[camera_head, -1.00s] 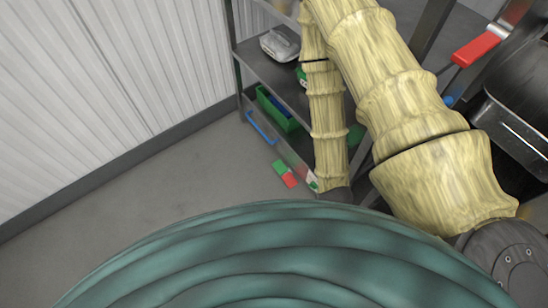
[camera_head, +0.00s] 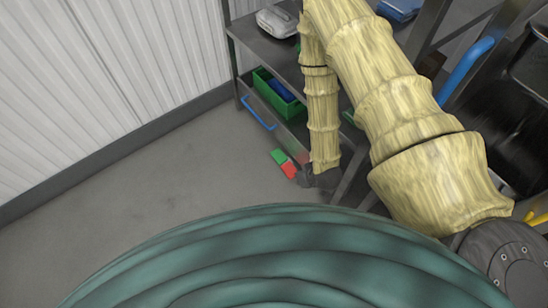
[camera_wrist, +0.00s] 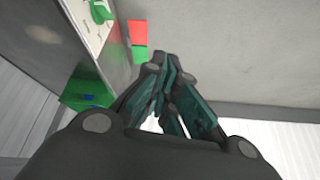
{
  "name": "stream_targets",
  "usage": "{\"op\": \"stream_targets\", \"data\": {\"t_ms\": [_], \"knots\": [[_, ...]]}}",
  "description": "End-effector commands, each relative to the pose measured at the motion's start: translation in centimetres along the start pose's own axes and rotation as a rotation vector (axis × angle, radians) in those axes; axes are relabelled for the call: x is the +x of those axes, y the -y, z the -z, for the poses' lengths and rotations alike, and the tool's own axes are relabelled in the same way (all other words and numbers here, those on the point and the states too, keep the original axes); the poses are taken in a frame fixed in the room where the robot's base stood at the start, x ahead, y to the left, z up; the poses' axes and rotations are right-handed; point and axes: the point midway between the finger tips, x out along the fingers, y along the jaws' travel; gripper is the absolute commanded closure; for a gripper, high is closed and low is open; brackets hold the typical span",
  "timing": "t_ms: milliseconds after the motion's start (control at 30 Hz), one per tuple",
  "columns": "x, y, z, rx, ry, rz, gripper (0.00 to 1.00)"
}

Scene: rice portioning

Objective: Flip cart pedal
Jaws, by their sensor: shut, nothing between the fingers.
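The cart pedal shows as a green part (camera_head: 278,156) and a red part (camera_head: 289,170), low at the cart's near end, just above the floor. The wrist view shows the red part (camera_wrist: 137,31) and the green part (camera_wrist: 139,54) just beyond my fingertips. My gripper (camera_head: 305,180) is low, just right of the pedal in the head view. Its fingers (camera_wrist: 161,62) are shut and empty in the wrist view. I cannot tell whether the fingertips touch the pedal. My arm hides part of the cart.
The grey shelf cart (camera_head: 262,62) holds a white case (camera_head: 277,21) on top and a green bin (camera_head: 277,93) below. A blue bar (camera_head: 258,114) runs along its side. A ribbed white wall (camera_head: 110,80) stands left. Floor (camera_head: 150,170) between is clear. A dark frame with a blue handle (camera_head: 466,68) stands right.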

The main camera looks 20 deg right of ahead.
Motion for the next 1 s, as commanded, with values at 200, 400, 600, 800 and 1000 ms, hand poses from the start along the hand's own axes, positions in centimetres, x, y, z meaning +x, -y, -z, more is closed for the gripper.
{"op": "stream_targets", "data": {"t_ms": [200, 400, 600, 800, 1000], "knots": [[8.0, -1.5, 2.7, -0.056, -0.154, 0.03, 1.0], [13.3, -2.5, 5.5, -0.107, -0.283, 0.059, 1.0], [17.6, -3.4, 8.0, -0.158, -0.401, 0.088, 1.0], [19.9, -3.8, 9.8, -0.193, -0.478, 0.111, 1.0], [20.4, -4.0, 10.6, -0.205, -0.506, 0.118, 1.0]]}}
